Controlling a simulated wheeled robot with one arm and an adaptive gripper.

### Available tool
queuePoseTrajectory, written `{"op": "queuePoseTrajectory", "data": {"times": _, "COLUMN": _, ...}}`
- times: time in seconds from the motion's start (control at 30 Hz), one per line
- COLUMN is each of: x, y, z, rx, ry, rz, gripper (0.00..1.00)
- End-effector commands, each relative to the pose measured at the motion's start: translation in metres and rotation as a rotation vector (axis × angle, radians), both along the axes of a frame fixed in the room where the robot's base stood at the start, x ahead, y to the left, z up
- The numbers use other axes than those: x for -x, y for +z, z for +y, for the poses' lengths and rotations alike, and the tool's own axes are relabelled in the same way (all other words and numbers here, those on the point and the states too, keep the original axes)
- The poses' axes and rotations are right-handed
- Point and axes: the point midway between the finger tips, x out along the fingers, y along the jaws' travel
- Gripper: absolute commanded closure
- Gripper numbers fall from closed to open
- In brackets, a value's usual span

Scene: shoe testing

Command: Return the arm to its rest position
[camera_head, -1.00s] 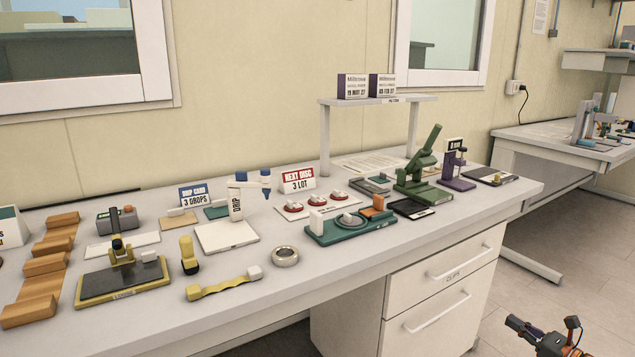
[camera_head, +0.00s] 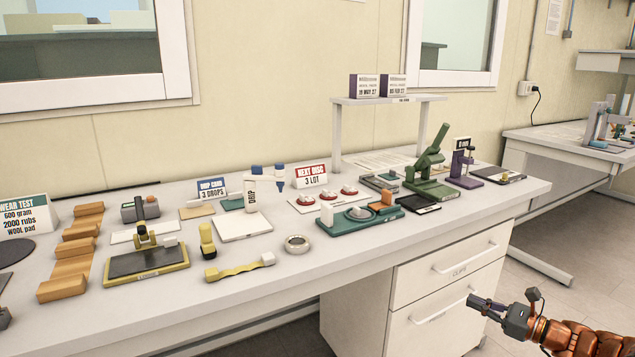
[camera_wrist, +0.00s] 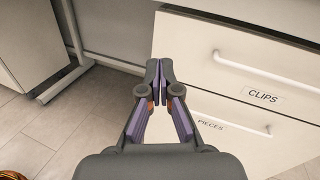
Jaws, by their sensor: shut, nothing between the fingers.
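My gripper (camera_head: 486,304) is at the lower right of the head view, in front of the bench's drawers and below the bench top. My orange-brown arm reaches in from the bottom right corner. In the wrist view my gripper (camera_wrist: 159,70) is shut, with its fingertips together and nothing between them. It points toward the drawer cabinet, with the "CLIPS" drawer (camera_wrist: 245,75) and the "PIECES" drawer (camera_wrist: 215,122) to the right of the fingers. Both drawers look closed.
The white bench (camera_head: 300,275) holds several testing tools, including a green microscope (camera_head: 430,172), a teal disc stand (camera_head: 350,240) and a yellow-black rub tester (camera_head: 145,262). A second bench (camera_head: 545,140) stands at the right. Bare floor (camera_head: 500,285) lies right of the cabinet.

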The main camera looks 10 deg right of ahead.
Motion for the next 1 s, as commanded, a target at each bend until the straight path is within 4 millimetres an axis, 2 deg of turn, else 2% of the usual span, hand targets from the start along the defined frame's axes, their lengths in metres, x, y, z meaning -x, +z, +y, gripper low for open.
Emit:
{"op": "queuePoseTrajectory", "data": {"times": 0.03, "x": -0.004, "y": 0.013, "z": 0.024, "rx": 0.026, "ry": 0.053, "rz": -0.018, "gripper": 1.00}}
{"op": "queuePoseTrajectory", "data": {"times": 0.1, "x": -0.007, "y": 0.027, "z": 0.060, "rx": 0.072, "ry": 0.137, "rz": -0.036, "gripper": 1.00}}
{"op": "queuePoseTrajectory", "data": {"times": 0.23, "x": -0.002, "y": 0.052, "z": 0.131, "rx": 0.172, "ry": 0.305, "rz": -0.079, "gripper": 1.00}}
{"op": "queuePoseTrajectory", "data": {"times": 0.37, "x": 0.014, "y": 0.071, "z": 0.194, "rx": 0.279, "ry": 0.468, "rz": -0.122, "gripper": 1.00}}
{"op": "queuePoseTrajectory", "data": {"times": 0.5, "x": 0.043, "y": 0.084, "z": 0.255, "rx": 0.401, "ry": 0.641, "rz": -0.168, "gripper": 1.00}}
{"op": "queuePoseTrajectory", "data": {"times": 0.6, "x": 0.070, "y": 0.087, "z": 0.292, "rx": 0.489, "ry": 0.762, "rz": -0.201, "gripper": 1.00}}
{"op": "queuePoseTrajectory", "data": {"times": 0.8, "x": 0.129, "y": 0.086, "z": 0.346, "rx": 0.678, "ry": 0.991, "rz": -0.265, "gripper": 1.00}}
{"op": "queuePoseTrajectory", "data": {"times": 1.0, "x": 0.192, "y": 0.075, "z": 0.373, "rx": 0.868, "ry": 1.209, "rz": -0.318, "gripper": 1.00}}
